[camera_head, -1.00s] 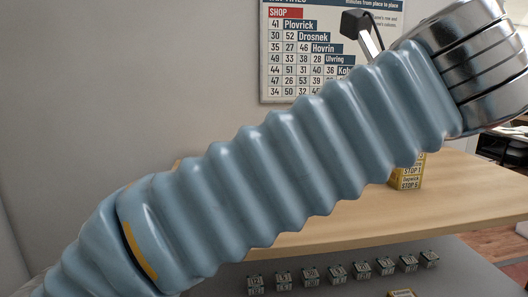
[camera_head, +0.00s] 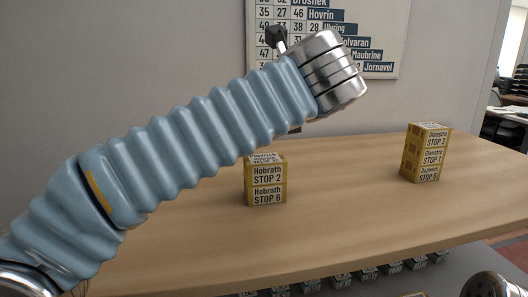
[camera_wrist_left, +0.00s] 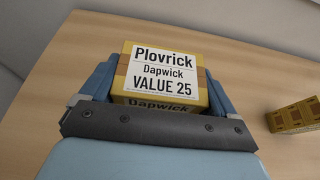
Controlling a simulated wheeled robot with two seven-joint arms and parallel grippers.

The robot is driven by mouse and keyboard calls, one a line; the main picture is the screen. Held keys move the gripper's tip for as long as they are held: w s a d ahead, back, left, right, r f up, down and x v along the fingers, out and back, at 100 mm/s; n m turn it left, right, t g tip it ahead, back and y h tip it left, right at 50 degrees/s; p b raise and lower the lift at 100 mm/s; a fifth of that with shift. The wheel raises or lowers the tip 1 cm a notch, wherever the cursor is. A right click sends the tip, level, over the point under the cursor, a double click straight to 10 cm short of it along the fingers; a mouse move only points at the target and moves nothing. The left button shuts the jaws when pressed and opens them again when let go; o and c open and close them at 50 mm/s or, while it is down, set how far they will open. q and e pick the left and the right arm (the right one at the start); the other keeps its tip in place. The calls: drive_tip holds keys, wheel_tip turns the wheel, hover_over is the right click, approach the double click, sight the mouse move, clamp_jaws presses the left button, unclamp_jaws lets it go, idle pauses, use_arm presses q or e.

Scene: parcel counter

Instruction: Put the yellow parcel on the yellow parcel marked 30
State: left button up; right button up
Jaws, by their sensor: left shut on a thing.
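My left gripper (camera_wrist_left: 160,88) is shut on a yellow parcel (camera_wrist_left: 160,78), with a blue finger on each side. The parcel's white label reads "Plovrick, Dapwick, VALUE 25". Another yellow stack (camera_head: 424,158) stands at the right, showing "Glenstra" labels. I cannot read a 30 on any parcel.
A yellow parcel (camera_wrist_left: 294,114) lies right of the gripper in the wrist view. The wooden counter (camera_head: 345,205) is clear between and in front of the stacks. A chart (camera_head: 385,40) is on the wall behind.

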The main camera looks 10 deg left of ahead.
sight(265, 158)
use_arm(q)
drive_tip(key=f, duration=0.1)
drive_tip(key=w+a+f, duration=0.1)
drive_tip(key=w+f, duration=0.1)
drive_tip(key=shift+a+f, duration=0.1)
drive_tip(key=shift+a, duration=0.2)
drive_tip(key=f, duration=0.1)
drive_tip(key=f+b, duration=0.2)
drive_tip(key=shift+w+a+f, duration=0.25)
drive_tip(key=shift+w+a, duration=0.05)
drive_tip(key=shift+f, duration=0.2)
use_arm(e)
wheel_tip(265, 158, down, 3)
drive_tip(key=shift+d+r, duration=0.1)
drive_tip(key=shift+r, duration=0.1)
use_arm(q)
drive_tip(key=shift+f, duration=0.15)
drive_tip(key=o, duration=0.9)
drive_tip(key=shift+c, duration=0.2)
drive_tip(key=shift+s+d+r, duration=0.2)
drive_tip(key=shift+s+r, duration=0.1)
drive_tip(key=p+v, duration=0.1)
drive_tip(key=v, duration=1)
drive_tip(key=shift+s, duration=0.15)
use_arm(e)
drive_tip(key=shift+r, duration=0.55)
